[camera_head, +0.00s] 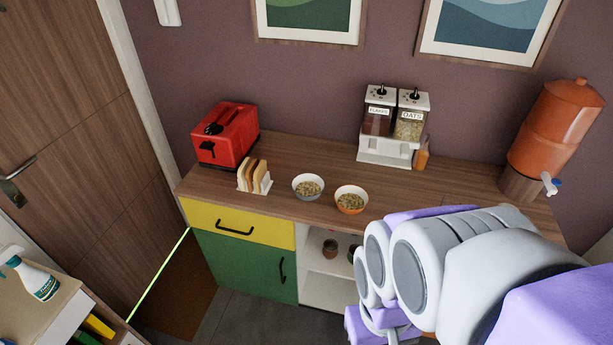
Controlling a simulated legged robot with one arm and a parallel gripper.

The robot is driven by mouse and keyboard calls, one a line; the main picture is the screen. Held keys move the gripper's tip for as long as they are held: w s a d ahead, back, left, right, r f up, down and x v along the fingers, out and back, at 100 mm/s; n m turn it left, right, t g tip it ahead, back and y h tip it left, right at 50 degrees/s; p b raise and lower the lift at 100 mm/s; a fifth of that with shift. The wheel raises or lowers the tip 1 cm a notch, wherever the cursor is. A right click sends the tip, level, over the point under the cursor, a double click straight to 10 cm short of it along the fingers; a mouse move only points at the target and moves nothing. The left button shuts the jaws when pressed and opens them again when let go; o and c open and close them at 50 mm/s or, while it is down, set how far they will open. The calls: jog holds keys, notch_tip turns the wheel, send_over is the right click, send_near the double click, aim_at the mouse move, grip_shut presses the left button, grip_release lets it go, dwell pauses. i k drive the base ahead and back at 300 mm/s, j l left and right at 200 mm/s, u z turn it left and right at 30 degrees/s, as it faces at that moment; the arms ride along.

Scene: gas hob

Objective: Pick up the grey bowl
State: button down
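The grey bowl (299,194) stands upright on the wooden top of the sideboard, near its front edge. It holds a brownish, flaky food. My arm, grey and purple, reaches in from the lower right and covers the right front of the sideboard. The fingers of my gripper do not show, and nothing touches the grey bowl.
The sideboard top (310,158) also bears a red toaster (226,134), a rack of bread slices (254,176), a cereal dispenser (391,128) and an orange clay water dispenser (556,125). The top is clear behind the bowls. A spray bottle (38,280) stands at lower left.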

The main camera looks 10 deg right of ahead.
aim_at(306, 186)
jog(key=z, duration=0.3)
jog(key=j+z, duration=0.25)
jog(key=z, duration=0.2)
jog(key=j+z, duration=0.25)
jog(key=z, duration=0.2)
jog(key=j+z, duration=0.25)
jog(key=z, duration=0.2)
jog(key=j+z, duration=0.2)
jog(key=z, duration=0.25)
jog(key=k+j+z, duration=0.15)
jog(key=k+j, duration=0.25)
jog(key=j, duration=0.25)
jog(key=k+j+z, duration=0.2)
jog(key=k+j, duration=0.25)
jog(key=j, duration=0.15)
